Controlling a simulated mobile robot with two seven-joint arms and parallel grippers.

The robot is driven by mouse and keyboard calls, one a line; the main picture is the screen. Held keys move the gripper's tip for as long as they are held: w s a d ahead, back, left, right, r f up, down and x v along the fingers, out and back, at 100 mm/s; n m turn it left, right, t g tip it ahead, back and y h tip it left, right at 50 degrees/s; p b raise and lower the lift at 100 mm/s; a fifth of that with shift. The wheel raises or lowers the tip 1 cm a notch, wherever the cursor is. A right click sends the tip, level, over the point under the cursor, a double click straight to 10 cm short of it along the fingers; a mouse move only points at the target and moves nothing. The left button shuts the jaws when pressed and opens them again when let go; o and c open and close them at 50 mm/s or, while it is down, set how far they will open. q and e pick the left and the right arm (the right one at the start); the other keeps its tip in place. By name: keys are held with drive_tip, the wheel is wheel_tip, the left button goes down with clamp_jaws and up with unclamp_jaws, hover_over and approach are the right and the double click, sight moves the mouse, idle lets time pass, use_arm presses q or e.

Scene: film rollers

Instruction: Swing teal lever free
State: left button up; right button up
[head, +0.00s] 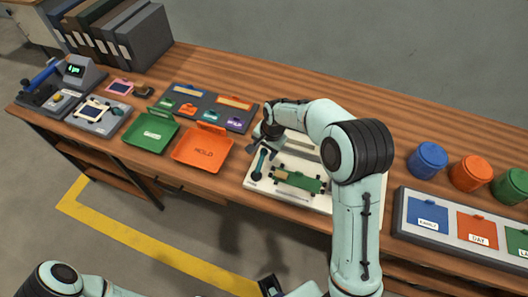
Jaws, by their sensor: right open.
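The teal lever (261,162) is a dark teal bar with a rounded end, standing at the left side of a white fixture plate (250,184). My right gripper (266,142) is open just above the lever's upper end. I cannot tell whether its fingers touch the lever. Beside the lever, a green block with a tan roller (298,181) lies across the plate. My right arm hides the plate's right part. At the bottom edge, a dark and pale piece, probably my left gripper (272,287), is cut off by the frame.
An orange tray (203,148) and a green tray (150,133) lie left of the plate. A dark rack of coloured tags (212,107) lies behind them. Blue (427,160), orange (469,173) and green canisters (510,186) stand to the right, behind a labelled tray (402,222).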

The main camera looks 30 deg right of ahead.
drive_tip(key=shift+w+f, duration=0.15)
drive_tip(key=shift+f, duration=0.75)
drive_tip(key=shift+c, duration=0.3)
clamp_jaws()
